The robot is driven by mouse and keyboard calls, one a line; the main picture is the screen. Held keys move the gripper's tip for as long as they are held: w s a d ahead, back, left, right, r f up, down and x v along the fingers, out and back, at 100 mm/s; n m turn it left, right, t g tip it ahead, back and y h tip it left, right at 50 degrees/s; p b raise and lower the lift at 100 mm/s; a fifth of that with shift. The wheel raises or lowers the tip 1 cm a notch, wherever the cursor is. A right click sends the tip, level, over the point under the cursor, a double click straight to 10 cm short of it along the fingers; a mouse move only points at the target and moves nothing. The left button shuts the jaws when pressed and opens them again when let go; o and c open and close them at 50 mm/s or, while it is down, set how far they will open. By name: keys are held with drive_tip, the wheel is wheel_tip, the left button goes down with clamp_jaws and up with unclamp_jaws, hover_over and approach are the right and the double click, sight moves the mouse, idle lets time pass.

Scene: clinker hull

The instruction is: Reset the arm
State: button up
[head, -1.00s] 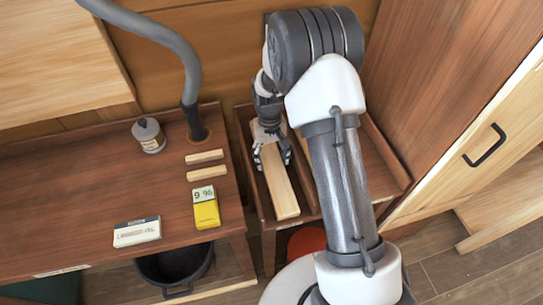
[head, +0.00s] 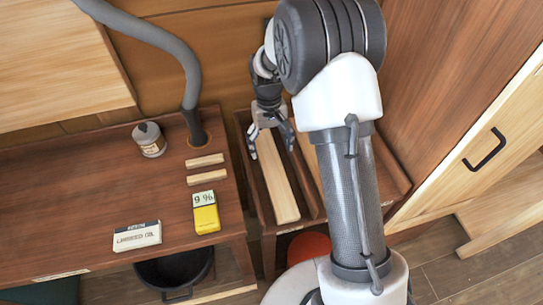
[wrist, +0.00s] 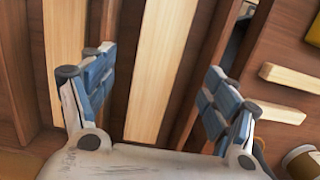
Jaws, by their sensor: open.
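My gripper (head: 271,140) is open and empty, pointing down over the low wooden trough right of the workbench. In the head view its fingers are spread above the far part of a long pale plank (head: 277,185) lying in the trough. In the wrist view the two blue-padded fingers (wrist: 150,88) stand wide apart, with a pale plank (wrist: 163,60) between and beyond them. A second pale plank (wrist: 66,55) shows left of the fingers; in the head view my arm hides most of it.
The workbench (head: 75,195) at left holds a yellow meter (head: 205,212), a linseed oil box (head: 137,236), a small jar (head: 149,139) and two short wood strips (head: 206,168). A grey hose (head: 190,60) rises behind. A black bucket (head: 175,272) stands below. A cabinet (head: 480,150) is at right.

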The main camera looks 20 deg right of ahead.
drive_tip(key=r, duration=0.4)
drive_tip(key=shift+w+r, duration=0.3)
drive_tip(key=shift+r, duration=0.1)
drive_tip(key=shift+r, duration=0.1)
drive_tip(key=s+r+t, duration=0.3)
drive_tip(key=s+r, duration=0.9)
drive_tip(key=r, duration=0.3)
drive_tip(key=s+r+t, duration=0.2)
drive_tip(key=s+t, duration=0.1)
drive_tip(key=s, duration=1.3)
